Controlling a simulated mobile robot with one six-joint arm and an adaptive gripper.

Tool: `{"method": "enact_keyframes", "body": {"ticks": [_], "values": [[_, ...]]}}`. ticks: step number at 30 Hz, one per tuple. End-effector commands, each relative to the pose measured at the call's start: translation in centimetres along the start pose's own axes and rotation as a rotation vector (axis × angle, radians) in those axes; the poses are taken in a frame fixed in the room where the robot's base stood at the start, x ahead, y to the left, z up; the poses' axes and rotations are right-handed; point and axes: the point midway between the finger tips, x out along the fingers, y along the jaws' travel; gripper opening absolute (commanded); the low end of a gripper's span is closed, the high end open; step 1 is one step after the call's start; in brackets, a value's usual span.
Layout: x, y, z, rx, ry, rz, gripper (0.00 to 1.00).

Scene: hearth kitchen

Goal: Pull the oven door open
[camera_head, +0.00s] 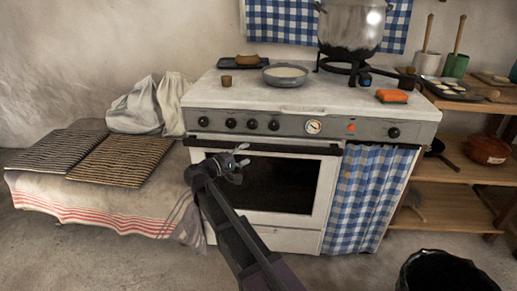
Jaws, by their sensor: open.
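The white oven door (312,193) with a dark window is closed, on the front of the stove. Its dark handle bar (290,149) runs along the top edge of the door, under the row of knobs. My gripper (241,155) is open in front of the door's upper left part, its fingers just below the handle bar in the picture. Whether the fingers touch the bar I cannot tell. My arm hides the lower left part of the door.
On the stove top (240,92) stand a large pot (350,28), a pan (285,75) and an orange sponge (391,96). A blue checked curtain (368,195) hangs right of the door. A bench with racks (120,160) is left; a black bin (445,272) is front right.

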Motion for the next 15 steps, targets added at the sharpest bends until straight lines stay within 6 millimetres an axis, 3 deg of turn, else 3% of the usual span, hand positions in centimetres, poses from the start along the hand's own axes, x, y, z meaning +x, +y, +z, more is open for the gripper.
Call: {"method": "enact_keyframes", "body": {"ticks": [6,15], "values": [[3.3,0.0,0.0,0.000,-0.001,0.000,0.80],[5.8,0.0,0.0,0.000,0.001,0.000,0.80]]}}
